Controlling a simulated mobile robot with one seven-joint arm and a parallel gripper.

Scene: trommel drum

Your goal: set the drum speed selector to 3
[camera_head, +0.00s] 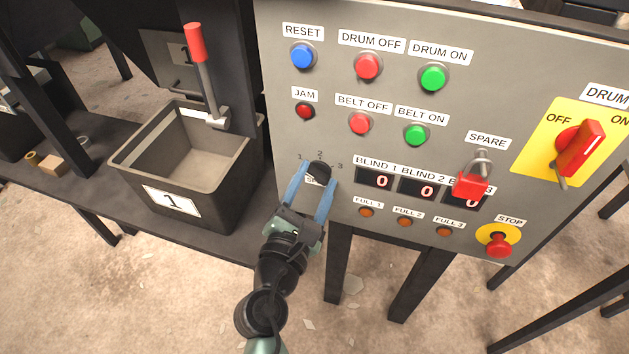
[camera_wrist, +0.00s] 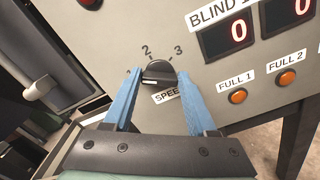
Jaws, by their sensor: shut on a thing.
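The drum speed selector is a small black knob (camera_head: 319,172) at the lower left of the grey control panel. Marks 1, 2 and 3 arc over it. In the wrist view the knob (camera_wrist: 158,72) sits between my blue fingers, with 2 and 3 above it and a partly covered SPEED label below. I cannot tell which mark the knob points to. My gripper (camera_head: 314,180) reaches up from below and is shut on the knob, one finger on each side; it also shows in the wrist view (camera_wrist: 158,78).
Right of the knob are red-digit displays (camera_head: 418,189) and orange FULL lamps (camera_head: 405,222). A red padlock (camera_head: 472,186) hangs at SPARE. Buttons sit above; a STOP button (camera_head: 498,245) is at lower right. An open bin (camera_head: 178,199) marked 1 stands left.

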